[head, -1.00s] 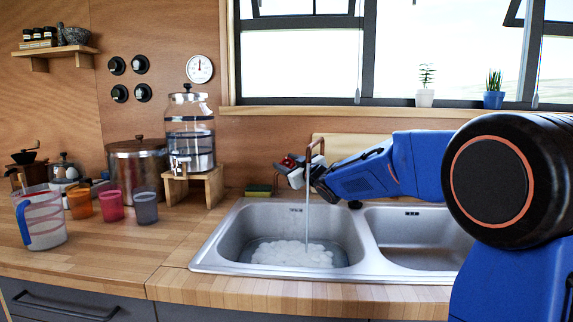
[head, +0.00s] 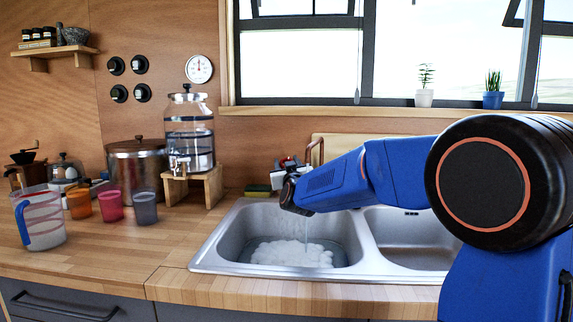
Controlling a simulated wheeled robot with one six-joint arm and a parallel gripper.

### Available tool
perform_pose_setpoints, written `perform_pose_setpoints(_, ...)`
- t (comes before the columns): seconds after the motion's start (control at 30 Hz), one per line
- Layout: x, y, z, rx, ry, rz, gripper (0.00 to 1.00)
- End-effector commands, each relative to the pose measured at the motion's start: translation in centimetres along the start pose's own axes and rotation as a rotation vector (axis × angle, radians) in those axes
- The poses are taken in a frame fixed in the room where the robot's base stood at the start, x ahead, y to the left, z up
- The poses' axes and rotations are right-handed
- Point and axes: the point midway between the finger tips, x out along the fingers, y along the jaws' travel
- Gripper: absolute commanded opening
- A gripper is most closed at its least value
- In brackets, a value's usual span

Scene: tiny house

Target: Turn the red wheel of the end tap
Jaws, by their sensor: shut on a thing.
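The copper tap (head: 314,148) rises behind the sink, its lower part hidden by my arm. The red wheel (head: 287,160) shows as a small red patch just left of the tap's pipe. My gripper (head: 283,171) is at the wheel, shut on it, with the wrist below and in front. The fingertips are small and partly hidden, so their exact hold is hard to see. A thin stream of water (head: 307,228) falls below my arm into the left basin.
The double sink's left basin (head: 228,236) holds water and white foam. A glass dispenser (head: 190,130) on a wooden stand is left of the tap. A sponge (head: 258,191) lies behind the sink. Cups and a jug (head: 40,220) stand on the left counter.

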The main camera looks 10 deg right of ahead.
Motion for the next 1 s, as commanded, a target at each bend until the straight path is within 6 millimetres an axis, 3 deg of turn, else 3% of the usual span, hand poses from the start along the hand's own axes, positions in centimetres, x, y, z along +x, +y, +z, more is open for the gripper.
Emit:
perform_pose_setpoints(0.47, 0.02, -0.18, 0.08, 0.137, -0.001, 0.264, 0.21)
perform_pose_setpoints(1.0, 0.02, 0.09, 0.07, 0.366, 0.0, 0.713, 0.21)
